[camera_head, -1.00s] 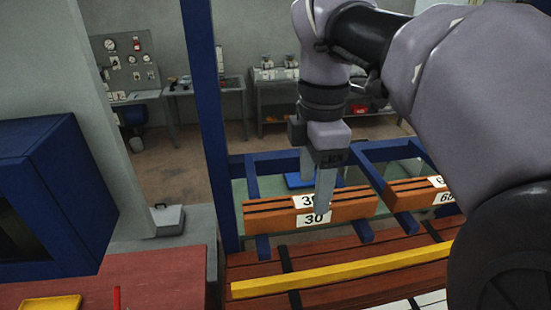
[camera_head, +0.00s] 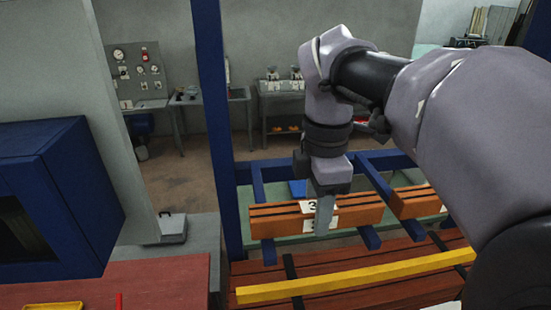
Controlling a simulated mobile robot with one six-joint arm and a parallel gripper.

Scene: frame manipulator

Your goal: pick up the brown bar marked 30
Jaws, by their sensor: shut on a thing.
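The brown bar marked 30 (camera_head: 276,225) is an orange-brown block with dark stripes along it. It lies across the blue rack's cross rails, left of centre. My gripper (camera_head: 324,216) points down over the bar's middle and is shut on it. The near finger lies against the bar's front face and covers most of the white label; only a bit of the figure shows beside it. The far finger is hidden behind the bar. I see no clear gap between the bar and the rails.
A similar brown bar (camera_head: 416,202) lies to the right, partly behind my arm. A blue post (camera_head: 212,120) stands left of the rack (camera_head: 258,185). A yellow rail (camera_head: 350,276) and red-brown slats (camera_head: 330,290) lie in front. A blue cabinet (camera_head: 60,200) is at left.

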